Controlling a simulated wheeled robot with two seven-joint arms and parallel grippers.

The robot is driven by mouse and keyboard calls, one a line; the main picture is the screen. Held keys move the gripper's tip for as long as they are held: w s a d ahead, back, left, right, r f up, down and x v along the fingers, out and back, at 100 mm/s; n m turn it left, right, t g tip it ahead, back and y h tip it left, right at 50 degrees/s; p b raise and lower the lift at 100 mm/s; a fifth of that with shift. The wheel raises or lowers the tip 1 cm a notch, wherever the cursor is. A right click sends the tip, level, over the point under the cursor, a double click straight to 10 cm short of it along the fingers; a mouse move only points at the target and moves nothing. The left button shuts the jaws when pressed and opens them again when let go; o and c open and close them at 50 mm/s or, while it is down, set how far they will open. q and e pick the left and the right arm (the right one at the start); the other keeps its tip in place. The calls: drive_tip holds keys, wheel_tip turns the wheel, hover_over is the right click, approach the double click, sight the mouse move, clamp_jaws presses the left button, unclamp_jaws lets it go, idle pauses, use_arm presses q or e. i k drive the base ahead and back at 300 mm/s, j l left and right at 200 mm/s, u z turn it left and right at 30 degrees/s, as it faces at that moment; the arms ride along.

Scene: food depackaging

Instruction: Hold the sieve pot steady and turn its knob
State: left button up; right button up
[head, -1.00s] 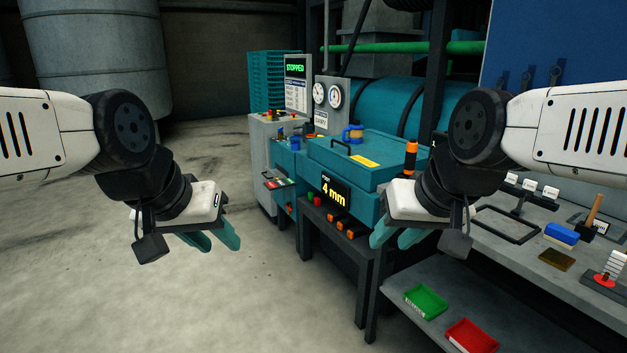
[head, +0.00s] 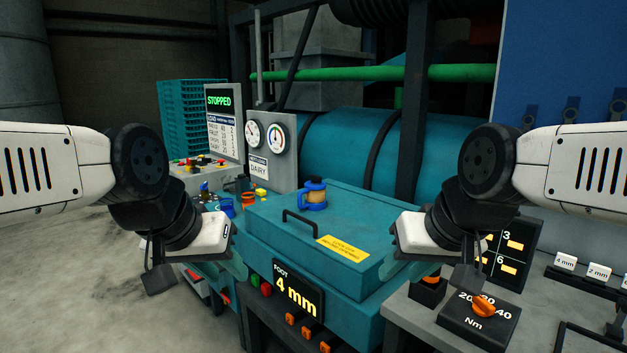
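A small blue pot with an amber band and a side handle (head: 312,194) stands upright on the teal lid of the machine. It may be the sieve pot; its knob is too small to make out. My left gripper (head: 217,268) hangs to the left of the pot, empty, with its teal fingers apart in front of the machine. My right gripper (head: 410,268) is to the right of the pot, also empty with fingers apart, in front of the lid's right side. The teal fingers blend with the teal machine. Neither gripper touches the pot.
The teal lid (head: 375,225) has a black handle (head: 300,222) and a yellow label (head: 343,248). A "4 mm" display (head: 297,292) is on the front. At right, an orange dial (head: 483,306) sits on a torque box. A "STOPPED" screen (head: 219,101) stands at left.

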sight(315, 179)
drive_tip(key=i, duration=0.1)
drive_tip(key=i+j+z, duration=0.1)
drive_tip(key=z, duration=0.6)
drive_tip(key=i+j+z, duration=0.25)
drive_tip(key=j, duration=0.2)
drive_tip(key=j+z, duration=0.25)
drive_tip(key=j, duration=0.15)
drive_tip(key=i+j+z, duration=0.1)
drive_tip(key=j+z, duration=0.15)
drive_tip(key=j, duration=0.25)
drive_tip(key=i+j, duration=0.1)
drive_tip(key=j, duration=0.55)
drive_tip(key=i+j, duration=0.1)
drive_tip(key=j, duration=0.55)
drive_tip(key=i+j+z, duration=0.1)
drive_tip(key=j, duration=0.5)
